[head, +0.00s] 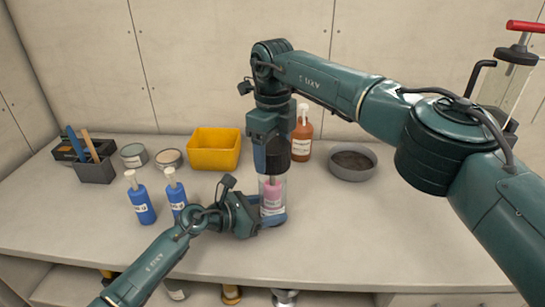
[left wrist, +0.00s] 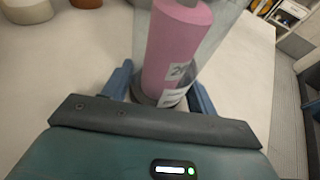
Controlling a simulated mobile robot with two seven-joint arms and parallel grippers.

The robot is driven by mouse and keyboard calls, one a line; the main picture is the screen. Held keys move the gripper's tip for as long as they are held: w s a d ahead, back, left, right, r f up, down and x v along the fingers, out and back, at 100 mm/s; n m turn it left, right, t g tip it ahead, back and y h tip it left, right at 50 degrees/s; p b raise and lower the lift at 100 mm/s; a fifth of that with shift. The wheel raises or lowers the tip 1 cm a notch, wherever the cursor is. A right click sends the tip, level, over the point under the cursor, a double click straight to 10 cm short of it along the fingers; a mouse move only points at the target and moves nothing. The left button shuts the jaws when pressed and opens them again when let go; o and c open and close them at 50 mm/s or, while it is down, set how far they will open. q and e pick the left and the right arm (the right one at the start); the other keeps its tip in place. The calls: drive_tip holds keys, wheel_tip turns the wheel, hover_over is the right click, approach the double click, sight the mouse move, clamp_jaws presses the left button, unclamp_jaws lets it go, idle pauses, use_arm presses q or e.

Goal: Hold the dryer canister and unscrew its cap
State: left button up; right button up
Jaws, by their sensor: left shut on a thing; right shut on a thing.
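The dryer canister (head: 273,197) is a clear upright cylinder with a pink, white-labelled core, standing near the middle of the worktop in the head view. It also shows in the left wrist view (left wrist: 178,50). My left gripper (head: 271,218) is shut on the lower part of the canister, its blue fingers on either side. My right gripper (head: 271,160) comes straight down from above and is shut on the dark cap (head: 278,165) at the canister's top. The fingers hide much of the cap, so I cannot tell whether it is loose from the canister.
A grey bowl (head: 353,174) is to the right, a yellow bin (head: 215,161) to the left. Two blue bottles (head: 140,204) stand left of my left gripper. The front-right worktop (head: 380,235) is clear.

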drive_tip(key=shift+r, duration=0.9)
use_arm(q)
drive_tip(key=o, duration=1.5)
drive_tip(key=shift+c, duration=0.2)
drive_tip(key=shift+a, duration=0.1)
